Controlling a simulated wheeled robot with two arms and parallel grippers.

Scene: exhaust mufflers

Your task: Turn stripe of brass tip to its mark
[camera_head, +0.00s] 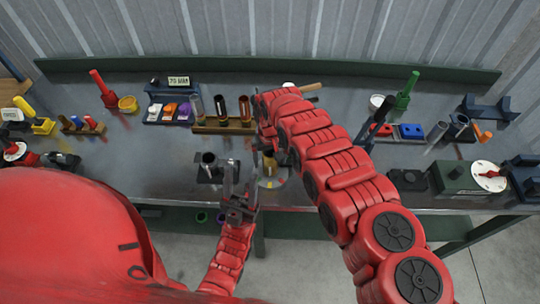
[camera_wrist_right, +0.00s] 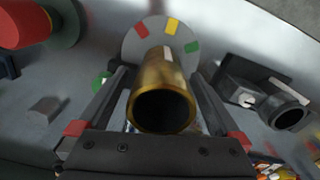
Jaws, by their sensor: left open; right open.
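The brass tip (camera_wrist_right: 162,88) is a round, hollow tube in the right wrist view, its open end facing the camera. A pale stripe (camera_wrist_right: 165,53) shows on its upper side. Behind it is a grey disc (camera_wrist_right: 137,42) with red, yellow and green marks. In the head view the tip (camera_head: 270,165) and disc (camera_head: 272,183) are small and partly hidden by my right arm. My right gripper (camera_wrist_right: 160,78) is open, a finger on each side of the tip, with gaps visible. My left gripper (camera_head: 240,180) is open and empty, left of the disc, fingers pointing up.
A dark stand with a pipe (camera_head: 208,166) is close left of my left gripper. A wooden rack of tubes (camera_head: 222,127) stands behind. A green box with a white dial (camera_head: 489,175) is at the right. Bare bench (camera_head: 120,160) lies at the left.

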